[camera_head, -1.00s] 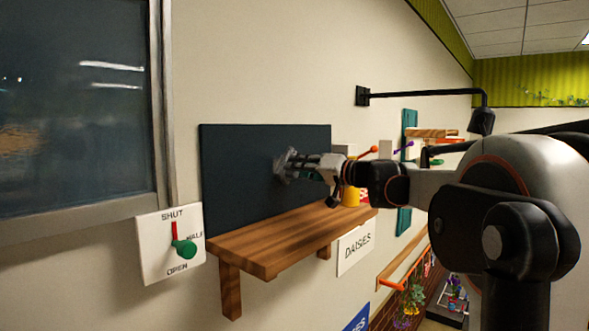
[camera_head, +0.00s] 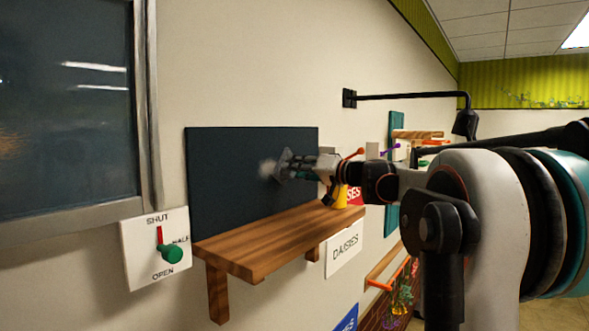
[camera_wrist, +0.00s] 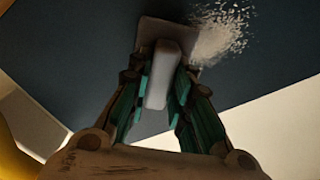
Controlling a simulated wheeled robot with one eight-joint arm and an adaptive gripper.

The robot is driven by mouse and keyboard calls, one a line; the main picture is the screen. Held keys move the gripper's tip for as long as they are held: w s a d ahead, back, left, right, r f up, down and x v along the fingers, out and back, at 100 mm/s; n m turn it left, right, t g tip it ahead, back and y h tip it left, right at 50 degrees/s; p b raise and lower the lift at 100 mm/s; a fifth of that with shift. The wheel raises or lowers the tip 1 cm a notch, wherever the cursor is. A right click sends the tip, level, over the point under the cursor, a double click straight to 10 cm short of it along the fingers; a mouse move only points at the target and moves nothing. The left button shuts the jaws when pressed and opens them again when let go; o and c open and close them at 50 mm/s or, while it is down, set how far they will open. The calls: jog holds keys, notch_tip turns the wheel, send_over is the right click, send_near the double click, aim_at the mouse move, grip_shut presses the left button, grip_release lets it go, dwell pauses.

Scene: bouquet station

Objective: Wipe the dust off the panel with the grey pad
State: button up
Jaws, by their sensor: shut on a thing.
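The dark blue panel (camera_head: 235,165) is on the wall above a wooden shelf. A pale dust patch (camera_head: 267,167) shows on it just left of the pad, and in the wrist view the dust (camera_wrist: 220,32) lies at the pad's right edge, partly hidden behind the pad. My gripper (camera_head: 300,167) is shut on the grey pad (camera_head: 283,164) by its handle. In the wrist view the gripper (camera_wrist: 158,95) has a finger on each side of the handle, with the pad (camera_wrist: 155,30) flat side toward the panel. I cannot tell whether the pad touches the panel.
The wooden shelf (camera_head: 270,240) juts out below the panel. A yellow object (camera_head: 345,195) is near its right end, below my gripper. A black lamp arm (camera_head: 410,96) reaches out at upper right. A lever plate (camera_head: 140,262) is at lower left.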

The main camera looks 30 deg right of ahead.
jog(key=shift+s+a+b, duration=0.1)
jog(key=shift+s+a, duration=0.55)
jog(key=shift+a, duration=1.15)
jog(key=shift+s+a+b, duration=0.15)
jog(key=shift+s+a, duration=0.5)
jog(key=shift+a, duration=1.15)
jog(key=shift+s+a+b, duration=0.1)
jog(key=shift+s+a, duration=0.55)
jog(key=shift+a, duration=1.15)
jog(key=shift+d, duration=0.1)
jog(key=v, duration=0.6)
jog(key=shift+s, duration=0.15)
jog(key=v, duration=0.3)
jog(key=shift+r, duration=0.1)
